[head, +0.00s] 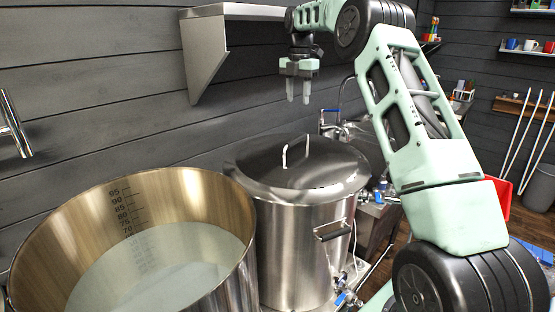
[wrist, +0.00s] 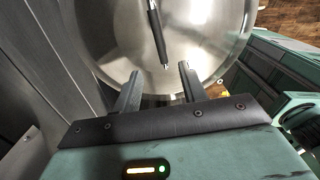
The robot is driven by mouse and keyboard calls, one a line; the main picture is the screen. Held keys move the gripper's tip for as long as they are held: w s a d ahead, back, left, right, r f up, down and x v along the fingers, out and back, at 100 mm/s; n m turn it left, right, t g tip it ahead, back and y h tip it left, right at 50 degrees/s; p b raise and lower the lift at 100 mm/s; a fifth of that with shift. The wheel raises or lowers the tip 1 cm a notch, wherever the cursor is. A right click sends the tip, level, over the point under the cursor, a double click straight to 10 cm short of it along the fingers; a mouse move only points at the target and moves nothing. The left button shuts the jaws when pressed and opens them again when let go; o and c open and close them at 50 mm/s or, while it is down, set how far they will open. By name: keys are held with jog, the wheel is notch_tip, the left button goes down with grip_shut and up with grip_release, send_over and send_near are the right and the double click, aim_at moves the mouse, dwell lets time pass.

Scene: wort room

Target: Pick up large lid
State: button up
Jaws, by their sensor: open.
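The large lid (head: 298,165) is a shiny steel dome lying on a tall steel pot (head: 297,250), to the right of an open vat. Its handle (head: 307,150) stands up near the middle of the dome. My gripper (head: 298,92) is above the lid, pointing down, with its fingers apart and nothing between them. In the wrist view the lid (wrist: 205,40) fills the upper middle, with its dark bar handle (wrist: 157,35) ahead of the gap between my open fingers (wrist: 160,88). The fingers look clear of the lid.
The open vat (head: 240,225) at the left holds pale liquid and has volume marks inside. A metal wall shelf (head: 206,45) juts out left of my gripper. A tap (head: 345,95) and sink stand behind the pot. Valves and hoses (head: 345,297) sit at the pot's lower right.

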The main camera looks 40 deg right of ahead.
aim_at(297, 138)
notch_tip(297, 138, down, 12)
jog(key=p, duration=0.2)
jog(key=shift+d+r+p, duration=0.1)
jog(key=shift+r+p, duration=0.05)
jog(key=shift+p, duration=0.15)
jog(key=shift+w+d+f+p, duration=0.1)
jog(key=shift+f+p, duration=1.45)
jog(key=shift+f, duration=1.25)
grip_shut()
jog(key=shift+w+r, duration=0.1)
jog(key=shift+r, duration=0.05)
